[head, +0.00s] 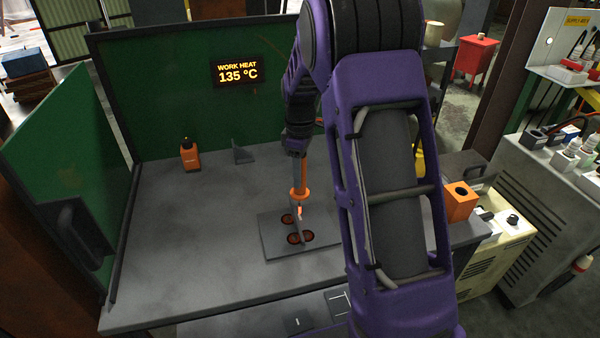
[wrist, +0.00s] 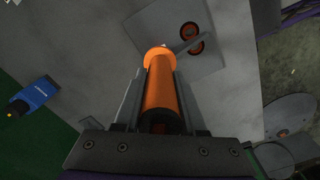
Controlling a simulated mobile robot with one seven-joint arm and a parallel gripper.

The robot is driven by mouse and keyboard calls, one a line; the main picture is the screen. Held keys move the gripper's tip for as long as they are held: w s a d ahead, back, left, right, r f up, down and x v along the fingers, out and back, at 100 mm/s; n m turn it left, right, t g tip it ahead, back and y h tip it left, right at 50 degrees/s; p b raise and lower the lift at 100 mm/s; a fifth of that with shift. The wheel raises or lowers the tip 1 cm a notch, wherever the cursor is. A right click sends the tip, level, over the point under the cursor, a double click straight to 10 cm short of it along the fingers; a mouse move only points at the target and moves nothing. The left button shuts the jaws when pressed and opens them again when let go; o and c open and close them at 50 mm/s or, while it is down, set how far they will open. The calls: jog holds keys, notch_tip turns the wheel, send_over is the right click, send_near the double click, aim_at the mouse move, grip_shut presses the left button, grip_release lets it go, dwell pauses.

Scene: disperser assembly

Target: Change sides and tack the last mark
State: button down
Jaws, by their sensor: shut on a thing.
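My gripper (head: 298,158) is shut on an orange torch-like tool (head: 300,192). In the wrist view the tool (wrist: 160,90) lies between the two grey fingers of my gripper (wrist: 160,78), its tip pointing to the work. A flat grey plate (head: 272,242) lies on the bench below, also in the wrist view (wrist: 165,22). Several round, dark red marks (head: 293,238) show on the plate around a thin upright piece (head: 296,226). The wrist view shows two marks (wrist: 189,31); the tool hides part of the plate. I cannot tell whether the tip touches the work.
The grey bench (head: 170,235) has green screens (head: 180,80) at the back and left. A display (head: 238,71) reads WORK HEAT 135 °C. A blue object (wrist: 35,97) shows in the wrist view.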

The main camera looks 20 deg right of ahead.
jog(key=shift+f+b, duration=0.4)
jog(key=shift+f, duration=0.3)
dwell(1.3)
notch_tip(320, 180, up, 5)
jog(key=p, duration=0.3)
jog(key=shift+f+p, duration=0.1)
jog(key=shift+p, duration=0.2)
jog(key=shift+r, duration=2.15)
